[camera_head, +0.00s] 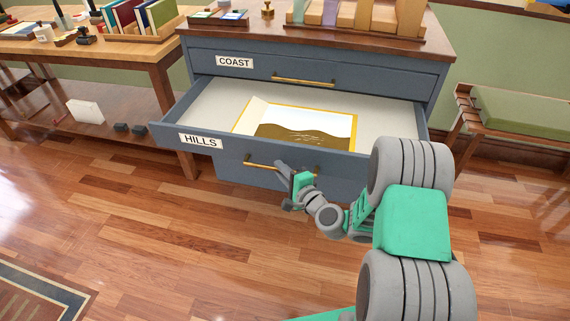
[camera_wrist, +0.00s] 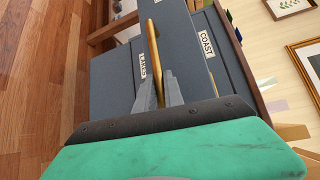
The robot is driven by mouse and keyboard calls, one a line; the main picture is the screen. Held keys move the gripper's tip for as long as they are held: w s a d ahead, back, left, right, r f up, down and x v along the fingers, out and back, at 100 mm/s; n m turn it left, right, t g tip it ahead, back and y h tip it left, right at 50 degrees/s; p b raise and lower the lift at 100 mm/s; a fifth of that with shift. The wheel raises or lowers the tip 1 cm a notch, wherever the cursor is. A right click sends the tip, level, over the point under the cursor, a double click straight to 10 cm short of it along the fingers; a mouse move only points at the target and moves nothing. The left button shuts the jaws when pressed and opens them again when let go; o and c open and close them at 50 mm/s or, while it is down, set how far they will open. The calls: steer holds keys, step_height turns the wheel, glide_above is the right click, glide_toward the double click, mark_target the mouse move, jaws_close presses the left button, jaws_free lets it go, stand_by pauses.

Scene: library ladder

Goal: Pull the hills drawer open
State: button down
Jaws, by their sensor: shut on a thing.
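The hills drawer (camera_head: 166,134), blue-grey with a white HILLS label (camera_head: 200,141), stands pulled well out of the cabinet in the head view. Inside it lies a sheet (camera_head: 300,122) with a yellow border and a brown hill picture. The drawer's brass handle (camera_head: 258,165) is on its front; it also shows in the wrist view as a gold bar (camera_wrist: 153,45). My gripper (camera_head: 285,167) is at the right part of this handle. In the wrist view my fingers (camera_wrist: 160,90) are shut on the bar. The fingertips are partly hidden in the head view.
The coast drawer (camera_head: 260,68) above is closed. A lakes label (camera_wrist: 143,67) shows below the hills drawer. A wooden table (camera_head: 150,58) with books stands left, a green-cushioned bench (camera_head: 520,118) right. The wooden floor (camera_head: 150,215) in front is clear; a rug (camera_head: 35,295) lies lower left.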

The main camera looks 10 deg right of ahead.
steer(key=shift+s+a, duration=0.3)
steer(key=shift+s, duration=0.2)
steer(key=c, duration=1.5)
jaws_free()
steer(key=shift+w+d, duration=0.1)
steer(key=shift+o, duration=0.2)
steer(key=v, duration=0.8)
steer(key=shift+p, duration=0.35)
